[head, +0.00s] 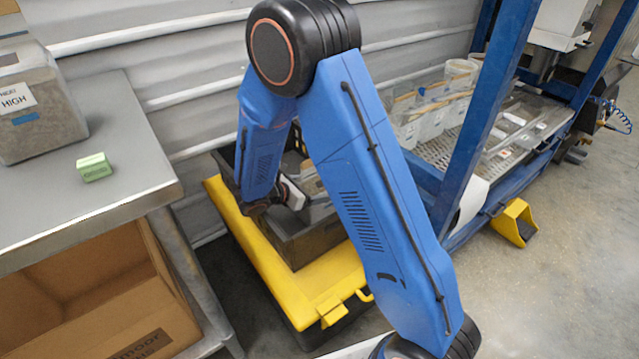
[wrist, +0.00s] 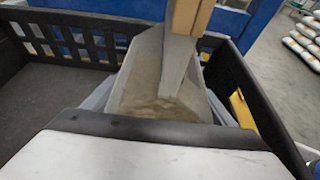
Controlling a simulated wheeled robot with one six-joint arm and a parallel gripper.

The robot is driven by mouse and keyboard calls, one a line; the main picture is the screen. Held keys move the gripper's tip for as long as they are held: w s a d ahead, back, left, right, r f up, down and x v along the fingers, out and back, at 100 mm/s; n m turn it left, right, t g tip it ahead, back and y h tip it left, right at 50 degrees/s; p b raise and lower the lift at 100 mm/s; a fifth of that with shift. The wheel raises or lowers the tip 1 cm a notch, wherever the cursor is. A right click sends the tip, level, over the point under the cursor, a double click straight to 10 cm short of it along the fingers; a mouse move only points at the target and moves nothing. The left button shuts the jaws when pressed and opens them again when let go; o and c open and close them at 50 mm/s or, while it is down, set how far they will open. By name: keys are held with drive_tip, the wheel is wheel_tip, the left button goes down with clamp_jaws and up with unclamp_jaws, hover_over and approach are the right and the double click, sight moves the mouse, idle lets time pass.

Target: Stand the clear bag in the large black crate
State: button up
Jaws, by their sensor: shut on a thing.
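The clear bag (wrist: 150,95), with brownish substrate inside, is in the wrist view just beyond my gripper (wrist: 150,130). A wooden strip (wrist: 190,15) shows at its top edge in that view. My gripper, also in the head view (head: 292,196), is shut on the bag, and its dark and pale parts hide the near part of it. The large black crate (head: 300,245) surrounds the bag, its slotted wall (wrist: 75,45) and right wall (wrist: 240,80) showing in the wrist view. Whether the bag touches the crate floor is hidden.
A metal table (head: 80,215) at left holds a substrate tub (head: 35,115) and a green block (head: 94,167). Several clear bags (head: 430,110) stand on a blue-framed conveyor to the right. The crate's left floor (wrist: 45,105) looks clear.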

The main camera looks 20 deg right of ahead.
idle(0.3)
drive_tip(key=o, duration=1.5)
drive_tip(key=shift+f, duration=0.1)
drive_tip(key=shift+o, duration=0.2)
drive_tip(key=v, duration=1.2)
drive_tip(key=shift+r, duration=0.2)
